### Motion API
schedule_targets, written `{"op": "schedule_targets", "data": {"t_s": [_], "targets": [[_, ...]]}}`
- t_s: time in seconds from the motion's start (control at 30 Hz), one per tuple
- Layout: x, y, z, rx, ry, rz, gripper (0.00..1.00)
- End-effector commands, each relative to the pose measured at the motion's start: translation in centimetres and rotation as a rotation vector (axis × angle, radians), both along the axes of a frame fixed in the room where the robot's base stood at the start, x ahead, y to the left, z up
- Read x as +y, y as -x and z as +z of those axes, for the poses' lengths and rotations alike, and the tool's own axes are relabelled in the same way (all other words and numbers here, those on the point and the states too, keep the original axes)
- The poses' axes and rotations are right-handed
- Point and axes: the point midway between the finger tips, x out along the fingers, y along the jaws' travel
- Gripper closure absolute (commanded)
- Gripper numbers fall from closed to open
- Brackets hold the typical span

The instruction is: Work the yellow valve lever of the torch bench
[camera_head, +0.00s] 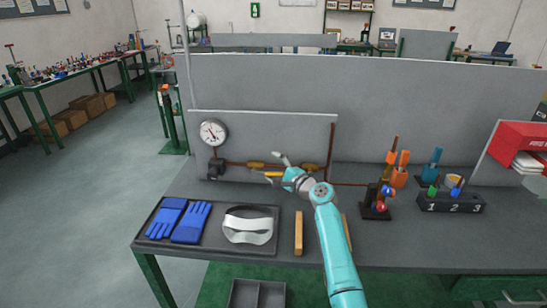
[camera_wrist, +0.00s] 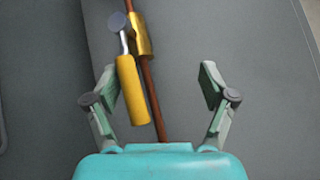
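The yellow valve lever (camera_wrist: 132,90) hangs by a metal stem from a brass valve body (camera_wrist: 140,35) on a copper pipe (camera_wrist: 150,90). In the wrist view the lever lies between the two fingers of my gripper (camera_wrist: 158,78), nearer the left finger. The gripper is open, and a gap shows between the lever and the right finger. Contact with the left finger cannot be told. In the head view my gripper (camera_head: 272,165) is at the lever (camera_head: 273,174), in front of the bench's back panel, and partly hides the pipe.
A round pressure gauge (camera_head: 213,132) is on the panel at left. The bench holds a tray (camera_head: 150,222) with blue gloves (camera_head: 190,222) and a white mask (camera_head: 247,230), a wooden bar (camera_head: 298,233), a torch stand (camera_head: 376,207) and a numbered holder (camera_head: 452,203).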

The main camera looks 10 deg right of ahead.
Motion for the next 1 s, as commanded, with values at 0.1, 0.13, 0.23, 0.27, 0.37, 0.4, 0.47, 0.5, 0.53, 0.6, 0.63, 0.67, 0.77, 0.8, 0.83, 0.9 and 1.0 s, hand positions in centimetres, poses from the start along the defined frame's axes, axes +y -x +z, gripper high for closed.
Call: {"op": "schedule_targets", "data": {"t_s": [0.1, 0.13, 0.23, 0.27, 0.37, 0.4, 0.47, 0.5, 0.53, 0.6, 0.63, 0.67, 0.77, 0.8, 0.83, 0.9, 1.0], "targets": [[0.7, 0.0, 5.3, -0.070, -0.024, 0.018, 0.46], [0.7, 0.0, 5.3, -0.071, -0.024, 0.019, 0.46], [0.4, -0.1, 0.8, -0.005, -0.009, 0.009, 0.50], [0.4, -0.1, 0.8, -0.006, -0.009, 0.008, 0.57], [0.2, 0.2, 0.9, -0.006, -0.009, 0.007, 0.57], [0.1, 0.3, 0.9, -0.006, -0.009, 0.007, 0.57], [-0.2, 0.7, 0.9, -0.006, -0.008, 0.006, 0.57], [-0.4, 0.9, 0.9, -0.007, -0.007, 0.005, 0.57], [-0.5, 1.0, 0.9, -0.007, -0.007, 0.004, 0.57], [-0.8, 1.4, 1.1, -0.008, -0.008, 0.001, 0.56], [-0.9, 1.5, 1.1, -0.009, -0.008, 0.000, 0.57], [-1.1, 1.7, 1.1, -0.009, -0.008, -0.001, 0.57], [-1.4, 2.2, 1.2, -0.010, -0.006, -0.003, 0.57], [-1.6, 2.4, 1.2, -0.010, -0.006, -0.004, 0.57], [-1.7, 2.5, 1.3, -0.010, -0.006, -0.005, 0.57], [-2.0, 2.9, 1.4, -0.010, -0.005, -0.006, 0.57], [-2.3, 3.4, 1.3, -0.009, -0.002, -0.007, 0.57]]}}
